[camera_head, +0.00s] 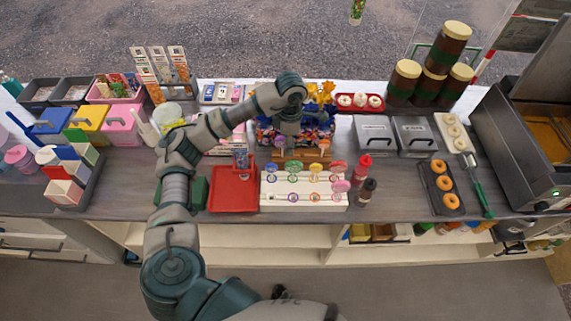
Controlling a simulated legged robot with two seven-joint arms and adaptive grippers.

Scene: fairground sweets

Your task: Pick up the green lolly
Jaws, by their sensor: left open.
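The green lolly (294,166) stands upright in the back row of a white lolly rack (305,203). A red lolly (338,167) and a pink lolly (341,186) are at the rack's right end. My left gripper (287,144) points down just behind the rack, above and beyond the green lolly. It is open and holds nothing that I can see; its fingertips are small and hard to make out. My right gripper is out of view.
A red tray (233,197) lies left of the rack. A red bottle (361,168) and a dark bottle (367,190) stand close to its right. A sweets display (318,135) is behind it. The counter between the bottles and the doughnut tray (442,200) is clear.

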